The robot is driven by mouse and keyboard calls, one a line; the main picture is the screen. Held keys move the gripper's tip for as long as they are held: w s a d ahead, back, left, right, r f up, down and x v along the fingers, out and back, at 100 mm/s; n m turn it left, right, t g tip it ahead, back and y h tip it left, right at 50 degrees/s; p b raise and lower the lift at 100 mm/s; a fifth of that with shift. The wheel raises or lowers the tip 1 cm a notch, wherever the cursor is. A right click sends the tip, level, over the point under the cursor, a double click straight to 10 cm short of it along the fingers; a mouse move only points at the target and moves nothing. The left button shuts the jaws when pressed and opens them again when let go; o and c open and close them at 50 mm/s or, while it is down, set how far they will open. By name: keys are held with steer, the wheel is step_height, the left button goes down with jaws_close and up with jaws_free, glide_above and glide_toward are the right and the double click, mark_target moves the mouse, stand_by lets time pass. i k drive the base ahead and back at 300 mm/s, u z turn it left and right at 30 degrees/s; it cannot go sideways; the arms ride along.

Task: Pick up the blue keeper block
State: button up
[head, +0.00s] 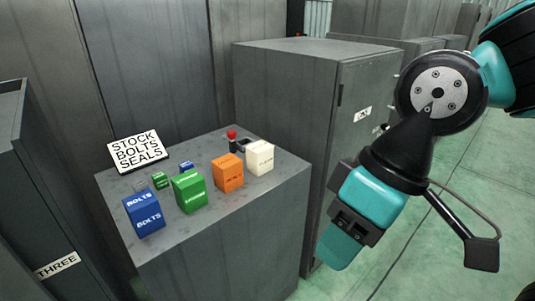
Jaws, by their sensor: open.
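Two blue things stand on the grey cabinet top in the head view. One is a small blue block (186,167) behind the green box, partly hidden by it. The other is a larger blue box (144,214) with white "BOLTS" lettering at the front left corner. No marking that I can read says which is the keeper block. My gripper (338,248) hangs to the right of the cabinet, apart from both, pointing down and to the left. It is open, and I see nothing in it.
The cabinet top (245,202) also holds a green box (189,191), a small green block (160,180), an orange box (228,172), a white box (260,157), a red-topped item (232,140) and a sign (138,149). A tall grey cabinet (295,100) stands behind. Green floor lies right.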

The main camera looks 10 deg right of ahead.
mark_target(185, 166)
steer(key=z, duration=0.4)
steer(key=i, duration=1.05)
steer(key=u, duration=2.45)
